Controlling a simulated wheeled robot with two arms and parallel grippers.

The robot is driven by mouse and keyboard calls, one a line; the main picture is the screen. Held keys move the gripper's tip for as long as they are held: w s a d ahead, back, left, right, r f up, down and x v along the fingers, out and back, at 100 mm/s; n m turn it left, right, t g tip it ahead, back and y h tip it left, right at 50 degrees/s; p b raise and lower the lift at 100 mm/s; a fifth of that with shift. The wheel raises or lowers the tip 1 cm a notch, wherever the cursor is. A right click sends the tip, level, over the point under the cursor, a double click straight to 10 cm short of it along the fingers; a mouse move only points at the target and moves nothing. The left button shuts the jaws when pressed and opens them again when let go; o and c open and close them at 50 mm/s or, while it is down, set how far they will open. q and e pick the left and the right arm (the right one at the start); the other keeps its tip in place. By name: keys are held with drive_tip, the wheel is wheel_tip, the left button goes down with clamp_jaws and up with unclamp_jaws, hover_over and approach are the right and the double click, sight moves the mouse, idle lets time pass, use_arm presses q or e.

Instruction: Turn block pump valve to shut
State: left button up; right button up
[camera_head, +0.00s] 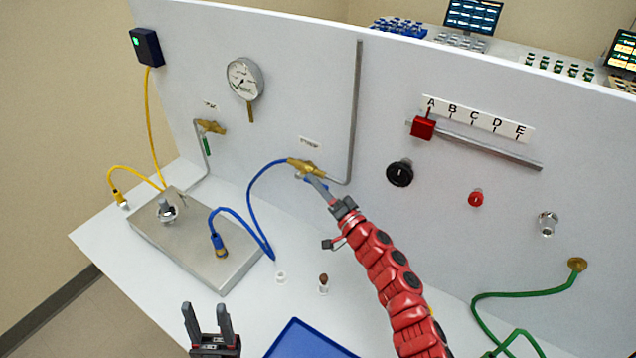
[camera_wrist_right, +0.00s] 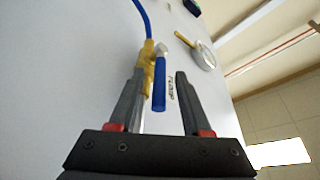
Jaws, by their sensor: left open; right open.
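The pump valve (camera_head: 303,165) is a brass body on the white panel, with a blue hose on one side and a grey pipe on the other. Its blue lever (camera_wrist_right: 159,82) lies nearly parallel to the pipe in the right wrist view. My right gripper (camera_wrist_right: 161,85) is open, with the lever between its fingers and no clear contact. In the head view, this gripper (camera_head: 318,186) covers most of the lever. My left gripper (camera_head: 208,312) is open and empty, low in the head view, away from the valve.
A steel block (camera_head: 195,240) with yellow and blue hoses stands on the bench. A gauge (camera_head: 244,78) and a green-handled valve (camera_head: 208,130) are on the panel. A small brown-topped vial (camera_head: 323,283) and a blue tray (camera_head: 305,340) are nearby. A red slider (camera_head: 422,127) is right.

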clamp_jaws()
idle(1.4)
